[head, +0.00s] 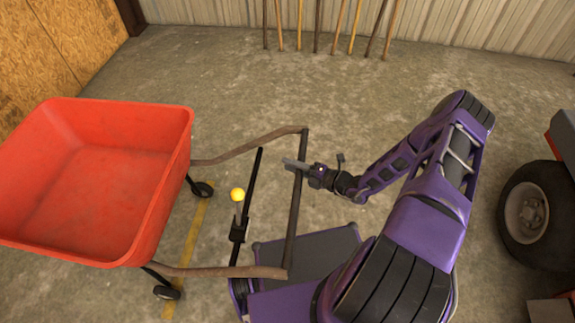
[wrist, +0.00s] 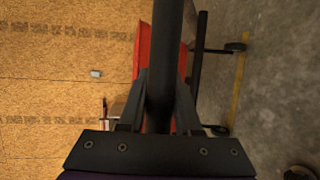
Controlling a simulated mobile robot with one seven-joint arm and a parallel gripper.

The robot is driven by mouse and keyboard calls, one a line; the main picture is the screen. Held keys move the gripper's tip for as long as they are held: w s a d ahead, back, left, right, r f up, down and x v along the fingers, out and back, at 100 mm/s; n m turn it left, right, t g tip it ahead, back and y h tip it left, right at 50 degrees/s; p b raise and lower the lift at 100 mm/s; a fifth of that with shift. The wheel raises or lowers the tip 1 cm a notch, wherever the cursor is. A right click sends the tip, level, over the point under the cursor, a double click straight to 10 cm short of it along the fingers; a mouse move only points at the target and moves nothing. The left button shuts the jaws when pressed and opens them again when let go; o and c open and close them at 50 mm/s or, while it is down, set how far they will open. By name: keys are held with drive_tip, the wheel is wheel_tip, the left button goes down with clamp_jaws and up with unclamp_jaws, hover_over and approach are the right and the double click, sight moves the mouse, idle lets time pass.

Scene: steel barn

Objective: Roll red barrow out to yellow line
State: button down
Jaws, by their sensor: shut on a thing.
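The red barrow (head: 95,175) stands on the concrete at the left of the head view, its tray empty. Two brown handle arms reach right to a dark crossbar (head: 292,220). My gripper (head: 297,165) is shut on the crossbar near its far end. In the wrist view the bar (wrist: 163,60) passes between the fingers, with red tray behind it. The yellow line (head: 192,238) runs along the floor under the barrow's handle side. The two visible small black wheels are at or very near it. The line also shows in the wrist view (wrist: 238,85). The tray hides other wheels, if any.
A large black tyre (head: 525,210) of a vehicle stands at the right. Several wooden tool handles (head: 318,25) lean on the metal wall at the back. A wooden board wall (head: 45,55) is behind the barrow. A small yellow ball (head: 237,194) shows near the crossbar.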

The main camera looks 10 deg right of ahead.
drive_tip(key=shift+s+d, duration=0.15)
drive_tip(key=shift+d, duration=0.25)
drive_tip(key=c, duration=0.6)
unclamp_jaws()
drive_tip(key=p+v, duration=0.1)
drive_tip(key=v, duration=1.6)
drive_tip(key=shift+r, duration=0.2)
drive_tip(key=shift+s+d, duration=0.1)
